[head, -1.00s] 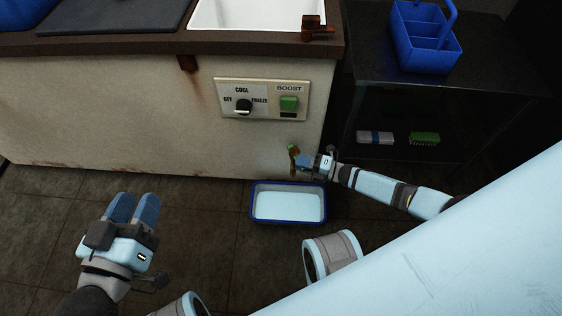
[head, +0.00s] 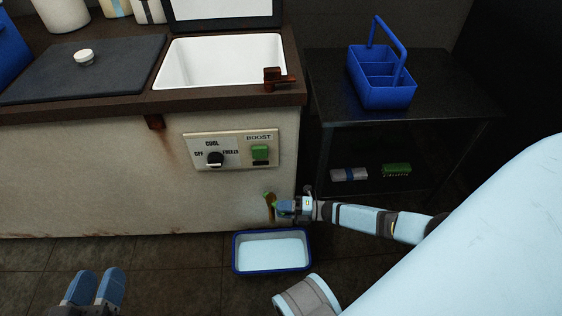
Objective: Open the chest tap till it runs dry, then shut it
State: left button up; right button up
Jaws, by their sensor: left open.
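The chest tap (head: 270,203), small and brownish with a green part on top, sits low on the front of the pale, rust-stained chest (head: 90,180). My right gripper (head: 283,208) is right beside the tap, its fingers pointing left at it; whether they grip it I cannot tell. A blue-rimmed tray (head: 272,271) stands on the floor below the tap with pale liquid or a pale bottom inside. I cannot make out a stream. My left gripper (head: 95,287) is open and empty at the lower left, apart from the chest.
A panel (head: 230,149) with a black knob and a green boost switch is above the tap. The chest top holds a dark lid (head: 95,66), a white basin (head: 222,62) and a rusty latch (head: 279,80). A dark shelf table (head: 440,100) bearing a blue caddy (head: 385,97) stands right.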

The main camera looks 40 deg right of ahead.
pick_arm(q)
notch_tip(320, 180, up, 2)
jog(key=shift+r+n+t+p, duration=0.3)
jog(key=shift+t+p, duration=0.2)
jog(key=shift+p, duration=0.35)
pick_arm(e)
jog(key=v, duration=1.3)
jog(key=shift+d, duration=0.1)
